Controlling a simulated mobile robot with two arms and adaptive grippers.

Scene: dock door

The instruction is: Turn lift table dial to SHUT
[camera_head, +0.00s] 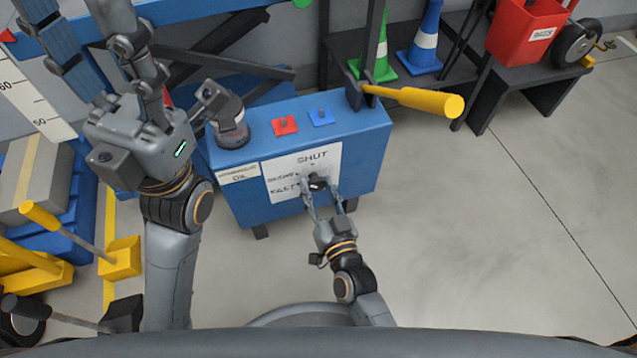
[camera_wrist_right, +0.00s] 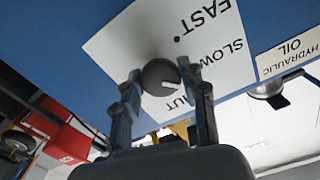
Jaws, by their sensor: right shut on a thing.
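The dial (camera_head: 317,183) is a dark round knob on the white label plate (camera_head: 277,184) on the front of the blue lift table unit (camera_head: 360,150). In the head view, SHUT is printed above the dial, with SLOW and FAST to its left. My right gripper (camera_head: 325,194) is shut on the dial, a finger on each side. In the right wrist view the dial (camera_wrist_right: 160,78) sits between the fingertips. Its pale mark points to the lower right, seemingly between SLOW and SHUT. My left gripper (camera_head: 150,95) is raised at the upper left, away from the dial; its fingertips are unclear.
The unit's top has a red button (camera_head: 285,125), a blue button (camera_head: 321,117) and a grey canister (camera_head: 230,125). A yellow-ended handle (camera_head: 420,100) sticks out rightward. Cones (camera_head: 425,45) and a red bin (camera_head: 523,32) stand behind. The floor at right is clear.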

